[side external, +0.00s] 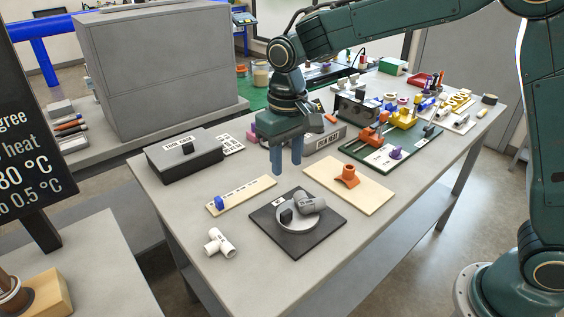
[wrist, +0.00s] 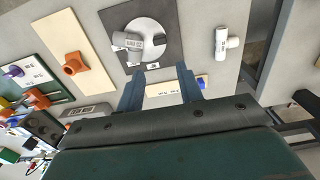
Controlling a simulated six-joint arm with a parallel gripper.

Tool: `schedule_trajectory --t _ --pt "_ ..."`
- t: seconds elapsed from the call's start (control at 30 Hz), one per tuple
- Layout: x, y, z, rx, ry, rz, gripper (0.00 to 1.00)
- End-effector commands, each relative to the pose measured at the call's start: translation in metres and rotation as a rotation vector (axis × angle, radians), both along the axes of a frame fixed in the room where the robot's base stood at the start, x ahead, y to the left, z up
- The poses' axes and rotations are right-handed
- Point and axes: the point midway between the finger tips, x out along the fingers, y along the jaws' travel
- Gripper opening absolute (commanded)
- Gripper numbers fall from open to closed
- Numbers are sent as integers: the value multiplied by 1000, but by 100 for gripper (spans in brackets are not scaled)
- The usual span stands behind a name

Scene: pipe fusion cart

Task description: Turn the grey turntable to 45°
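The grey turntable (side external: 297,215) is a light round disc on a dark square base plate (side external: 318,238) near the front of the table. A grey pipe fitting (side external: 311,203) and a small black block (side external: 286,215) sit on the disc. In the wrist view the turntable (wrist: 152,28) is at the top middle, with the grey fitting (wrist: 126,42) on its left part. My gripper (side external: 286,173) hangs above the table behind the turntable, fingers pointing down and apart from it. In the wrist view my gripper (wrist: 160,75) has its two blue fingers spread with nothing between them. I cannot read an angle on the turntable.
A white tee pipe (side external: 219,243) lies left of the base plate. A cream board with a blue piece (side external: 240,195) is behind it, and a cream board with an orange fitting (side external: 348,176) is to the right. A dark toolbox (side external: 184,157) stands at the back left.

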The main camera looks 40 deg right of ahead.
Motion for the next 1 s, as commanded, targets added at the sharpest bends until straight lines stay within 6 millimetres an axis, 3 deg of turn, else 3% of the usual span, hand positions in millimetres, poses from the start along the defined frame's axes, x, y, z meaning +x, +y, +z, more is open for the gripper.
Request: schedule_trajectory --t 0.27,1.0 --pt "-1 0 -21 -1 4 0 36" --pt "-1 0 -124 0 5 -1 36"
